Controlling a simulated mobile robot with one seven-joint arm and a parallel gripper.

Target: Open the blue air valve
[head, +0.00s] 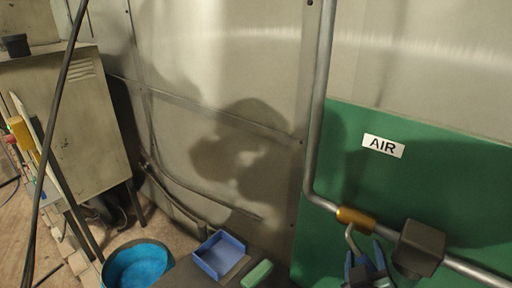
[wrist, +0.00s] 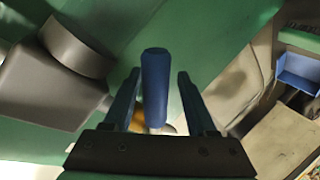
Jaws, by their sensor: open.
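The air valve has a brass body (head: 356,217) on a grey pipe, below the white AIR label (head: 383,146). Its bare metal lever (head: 351,238) hangs down from the body towards my gripper (head: 365,262). In the wrist view the lever's blue handle (wrist: 155,88) stands between the two fingers of my gripper (wrist: 160,75), with a gap on each side. The fingers are open and not closed on it. Part of the brass body (wrist: 137,122) shows behind the left finger. In the head view the handle is mostly hidden by the gripper.
A dark box-shaped fitting (head: 419,249) sits on the pipe (head: 318,110) close to the right of the valve. A green panel (head: 450,190) lies behind. A blue tray (head: 220,256) and a blue-filled bucket (head: 137,266) are lower left. A cabinet (head: 70,120) stands far left.

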